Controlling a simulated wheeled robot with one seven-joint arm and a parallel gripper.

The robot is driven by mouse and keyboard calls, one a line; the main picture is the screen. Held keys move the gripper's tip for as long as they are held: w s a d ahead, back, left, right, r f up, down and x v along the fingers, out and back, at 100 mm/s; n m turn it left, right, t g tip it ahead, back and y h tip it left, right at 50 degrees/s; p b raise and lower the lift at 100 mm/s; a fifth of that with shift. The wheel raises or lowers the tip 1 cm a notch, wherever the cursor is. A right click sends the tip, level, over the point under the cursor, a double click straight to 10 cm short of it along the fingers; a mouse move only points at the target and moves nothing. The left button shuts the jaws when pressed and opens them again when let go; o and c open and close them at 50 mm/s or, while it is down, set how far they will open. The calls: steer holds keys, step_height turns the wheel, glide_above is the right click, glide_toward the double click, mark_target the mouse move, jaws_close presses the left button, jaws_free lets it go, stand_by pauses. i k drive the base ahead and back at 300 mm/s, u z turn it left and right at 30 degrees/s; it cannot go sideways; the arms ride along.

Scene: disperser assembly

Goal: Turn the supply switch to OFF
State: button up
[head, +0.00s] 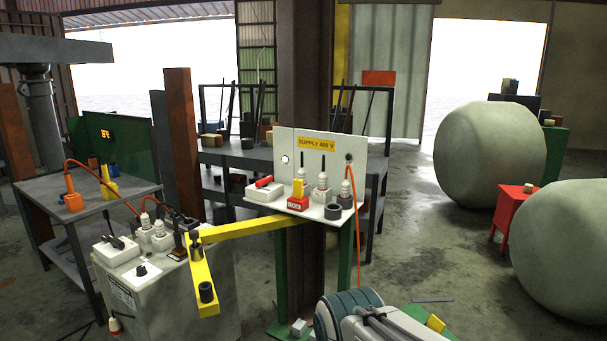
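A white upright panel (318,151) carries a yellow label reading "SUPPLY 400 V" (316,144). A small round white fitting (285,159) sits left of the label and a dark round fitting (349,157) sits to its right. I cannot tell which of these is the supply switch, or its setting. A black knob (141,271) is on a white plate on top of the pale cabinet (190,300) at lower left. Part of my arm, grey with a teal ring, shows at the bottom centre-right, apart from the panel. My gripper's fingers are not visible.
A white shelf (329,213) in front of the panel holds plugs, a red-handled item and a dark ring. An orange cable hangs from it. A yellow jointed bar (250,229) spans between cabinet and shelf. Large round grey bodies (490,155) stand right.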

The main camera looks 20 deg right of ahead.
mark_target(263, 183)
steer(key=u, duration=0.45)
steer(key=k, duration=0.5)
steer(key=u, duration=0.3)
steer(key=i, duration=0.75)
steer(key=z, duration=0.7)
steer(key=i, duration=2.05)
steer(key=u, duration=0.1)
